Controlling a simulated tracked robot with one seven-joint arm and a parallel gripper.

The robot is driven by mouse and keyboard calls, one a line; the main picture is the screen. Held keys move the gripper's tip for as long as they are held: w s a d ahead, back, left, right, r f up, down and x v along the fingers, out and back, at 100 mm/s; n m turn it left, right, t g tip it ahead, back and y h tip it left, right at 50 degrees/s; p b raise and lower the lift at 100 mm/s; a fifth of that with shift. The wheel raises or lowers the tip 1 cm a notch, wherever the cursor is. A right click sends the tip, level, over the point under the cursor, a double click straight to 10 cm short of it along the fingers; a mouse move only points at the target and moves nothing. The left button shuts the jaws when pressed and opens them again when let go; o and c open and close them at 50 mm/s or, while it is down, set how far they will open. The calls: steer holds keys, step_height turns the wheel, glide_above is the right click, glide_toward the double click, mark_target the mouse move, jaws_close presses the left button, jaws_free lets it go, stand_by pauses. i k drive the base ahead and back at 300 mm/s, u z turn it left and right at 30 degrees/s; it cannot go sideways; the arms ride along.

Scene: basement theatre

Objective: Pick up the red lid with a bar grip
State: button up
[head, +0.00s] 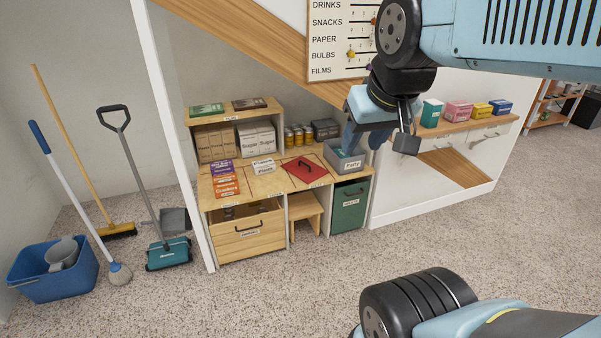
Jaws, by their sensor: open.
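The red lid (299,172) lies flat on the wooden counter of the low cabinet, left of the grey bin. A dark bar grip (307,165) stands up on it. My gripper (363,143) hangs from the arm at the upper right, above and to the right of the lid, and appears in front of the grey bin. Its fingers are open and apart from the lid. Nothing shows between them, though part of the hand hides the gap.
The grey bin labelled Party (346,165) is just right of the lid. A sloping wooden beam (270,45) passes above. Carpet in front is clear.

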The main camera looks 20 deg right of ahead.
mark_target(304, 169)
steer(key=u, duration=0.45)
steer(key=i, duration=1.55)
steer(key=z, duration=0.55)
steer(key=i, duration=0.4)
steer(key=z, duration=0.4)
steer(key=k, duration=0.85)
steer(key=z, duration=0.25)
steer(key=i, duration=0.85)
steer(key=u, duration=0.15)
